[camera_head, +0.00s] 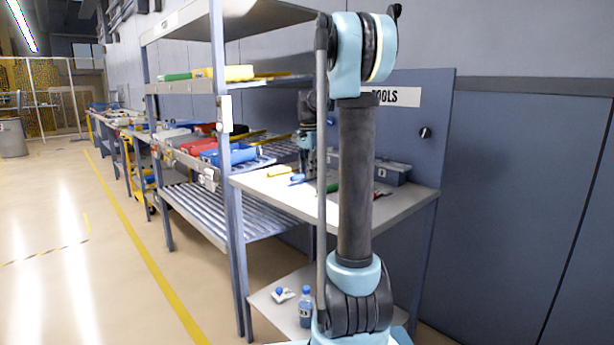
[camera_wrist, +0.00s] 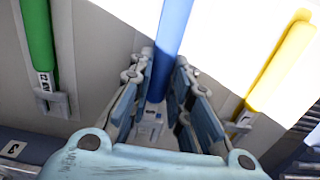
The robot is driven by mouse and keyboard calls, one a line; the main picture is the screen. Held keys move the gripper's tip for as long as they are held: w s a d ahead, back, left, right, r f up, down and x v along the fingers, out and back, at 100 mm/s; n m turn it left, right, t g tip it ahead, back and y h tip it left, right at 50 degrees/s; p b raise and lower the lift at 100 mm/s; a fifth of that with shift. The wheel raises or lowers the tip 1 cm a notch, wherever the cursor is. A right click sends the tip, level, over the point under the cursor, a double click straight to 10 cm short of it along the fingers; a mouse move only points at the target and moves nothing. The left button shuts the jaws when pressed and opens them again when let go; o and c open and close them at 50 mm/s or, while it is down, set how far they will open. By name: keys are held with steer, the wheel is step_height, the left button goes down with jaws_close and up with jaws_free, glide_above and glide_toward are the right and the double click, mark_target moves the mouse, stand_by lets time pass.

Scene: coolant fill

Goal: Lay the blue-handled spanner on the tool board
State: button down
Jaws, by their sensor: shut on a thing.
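The blue-handled spanner (camera_wrist: 172,38) lies between the two fingers of my gripper (camera_wrist: 161,68) in the wrist view, and they are shut on it. Its grey metal end shows low between the fingers. In the head view, my gripper (camera_head: 308,172) is low over the bench top, with the blue handle (camera_head: 297,178) at its tip. I cannot tell whether the spanner touches the surface. An upright blue-grey panel with a TOOLS sign (camera_head: 400,96) stands behind the bench. I cannot make out a separate tool board lying on the bench.
A yellow-handled tool (camera_wrist: 281,65) lies right of my gripper and a green-handled one (camera_wrist: 38,45) left. A red-handled tool (camera_head: 380,194) and grey bins (camera_head: 385,172) are farther right on the bench (camera_head: 405,203). A shelf rack (camera_head: 232,190) stands close on the left.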

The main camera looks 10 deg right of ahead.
steer(key=shift+f, duration=0.6)
steer(key=c, duration=1.5)
jaws_free()
step_height(320, 180, up, 12)
steer(key=shift+r, duration=0.1)
